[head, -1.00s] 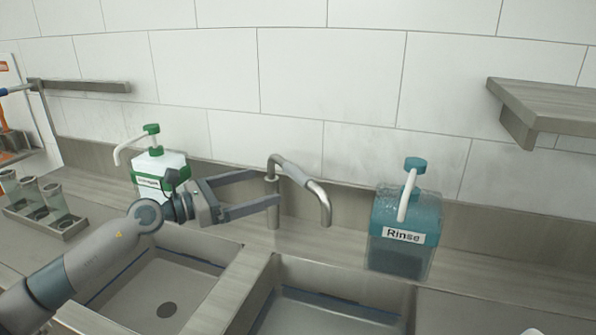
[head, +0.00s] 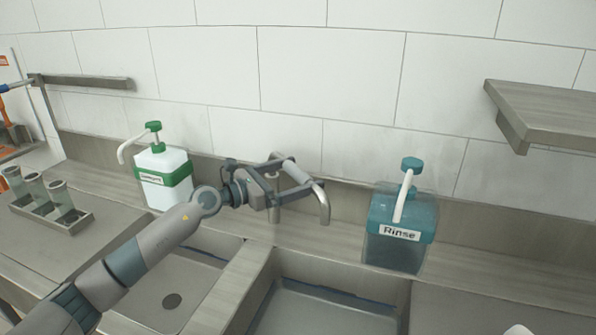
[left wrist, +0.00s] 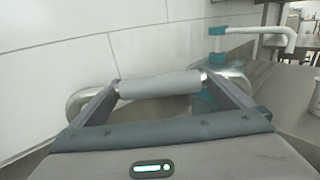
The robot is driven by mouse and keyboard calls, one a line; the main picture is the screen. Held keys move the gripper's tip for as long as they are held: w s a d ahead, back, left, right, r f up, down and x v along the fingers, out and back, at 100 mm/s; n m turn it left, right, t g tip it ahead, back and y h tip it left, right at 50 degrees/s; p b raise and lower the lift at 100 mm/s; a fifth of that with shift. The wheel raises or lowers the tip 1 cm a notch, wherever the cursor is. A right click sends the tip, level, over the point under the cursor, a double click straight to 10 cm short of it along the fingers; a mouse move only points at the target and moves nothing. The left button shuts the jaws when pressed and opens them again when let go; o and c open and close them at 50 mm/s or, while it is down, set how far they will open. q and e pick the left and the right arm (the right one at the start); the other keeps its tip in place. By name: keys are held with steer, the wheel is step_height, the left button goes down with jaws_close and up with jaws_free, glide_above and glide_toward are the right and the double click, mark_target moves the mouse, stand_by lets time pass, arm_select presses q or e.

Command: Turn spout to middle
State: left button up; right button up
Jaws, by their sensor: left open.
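The metal spout (head: 322,205) rises behind the sinks and arches over to the right, its end hanging over the right sink. A grey sleeve (left wrist: 160,84) covers part of its top tube, seen in the left wrist view. My left gripper (head: 298,179) is open at the spout. Its two fingers lie on either side of the spout's upper tube, and the sleeve shows between the fingertips in the left wrist view. Whether a finger touches the tube I cannot tell. The spout's base is partly hidden behind the gripper. My right gripper is not in view.
A blue Rinse dispenser (head: 400,225) stands right of the spout, and a green-and-white dispenser (head: 163,175) stands left. A rack (head: 48,207) with several glasses is at the far left. A divider (head: 236,285) separates two sinks. A shelf (head: 550,110) juts out at the upper right.

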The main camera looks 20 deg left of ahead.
arm_select(q)
steer(key=shift+w+d, duration=0.1)
steer(key=shift+w, duration=0.05)
steer(key=c, duration=1.4)
